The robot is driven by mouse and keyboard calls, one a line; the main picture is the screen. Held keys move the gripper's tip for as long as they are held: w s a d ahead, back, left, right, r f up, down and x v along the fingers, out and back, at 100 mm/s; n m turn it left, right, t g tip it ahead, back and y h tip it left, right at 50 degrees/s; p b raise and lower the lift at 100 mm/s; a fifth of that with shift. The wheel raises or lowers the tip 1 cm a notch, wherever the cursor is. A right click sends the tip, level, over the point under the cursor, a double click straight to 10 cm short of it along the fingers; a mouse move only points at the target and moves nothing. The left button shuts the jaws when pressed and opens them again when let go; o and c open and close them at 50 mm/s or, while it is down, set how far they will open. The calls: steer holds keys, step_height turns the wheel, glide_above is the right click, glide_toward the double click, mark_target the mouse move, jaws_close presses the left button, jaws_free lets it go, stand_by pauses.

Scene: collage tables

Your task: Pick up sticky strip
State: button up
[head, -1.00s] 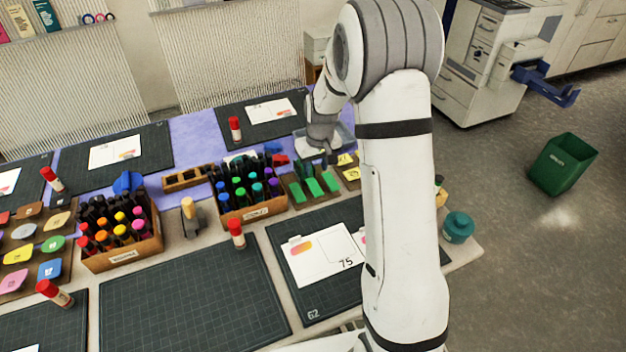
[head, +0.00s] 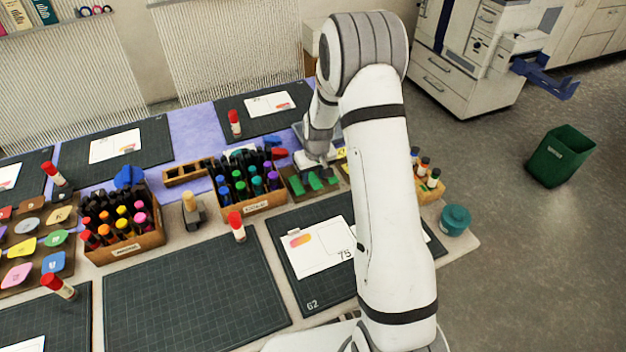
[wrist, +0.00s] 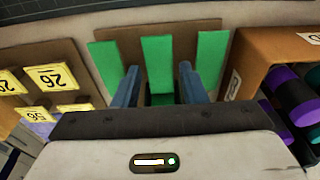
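Several green strips lie side by side on a brown board (wrist: 75,55). They are most likely the sticky strips. In the wrist view I see a left strip (wrist: 106,63), a middle strip (wrist: 157,62) and a right strip (wrist: 211,60). My gripper (wrist: 158,80) is open, with one blue finger on each side of the middle strip. I cannot tell whether the fingers touch the board. In the head view my gripper (head: 323,160) is above the green strips (head: 315,181), partly hiding the board.
In the wrist view, a box of markers (wrist: 262,65) stands close on the right and yellow numbered tags (wrist: 50,78) lie on the left. In the head view, a bottle box (head: 430,190) and a teal jar (head: 455,220) stand at the table's right end.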

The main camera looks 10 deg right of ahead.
steer(key=shift+f+b, duration=0.25)
steer(key=shift+b, duration=0.1)
stand_by(0.5)
steer(key=c, duration=0.4)
